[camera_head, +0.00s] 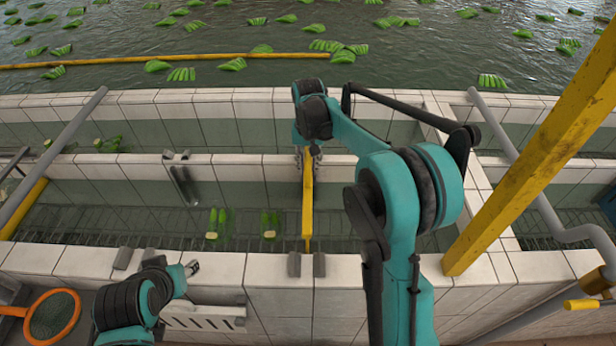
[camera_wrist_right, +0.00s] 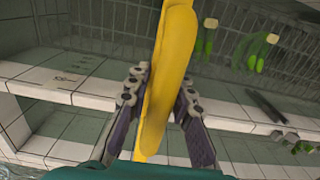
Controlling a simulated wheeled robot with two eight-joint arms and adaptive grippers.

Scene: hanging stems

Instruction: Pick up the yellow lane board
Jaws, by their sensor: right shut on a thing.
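The yellow lane board (camera_head: 307,215) is a long narrow bar that spans the near water channel, from the middle tiled wall toward the near wall. My right gripper (camera_head: 308,155) is at its far end, over the middle wall. In the right wrist view the gripper (camera_wrist_right: 162,100) has one finger on each side of the board (camera_wrist_right: 170,70) and is shut on it. I cannot tell whether the board is lifted clear of its supports. My left gripper (camera_head: 191,268) is at the lower left above the near wall, away from the board; its fingers are too small to read.
Green banana bunches (camera_head: 218,223) lie in the channel left of the board. Grey bracket blocks (camera_head: 294,264) stand on the near wall by its near end. A thick yellow post (camera_head: 540,150) slants on the right. An orange-rimmed net (camera_head: 52,316) is at lower left.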

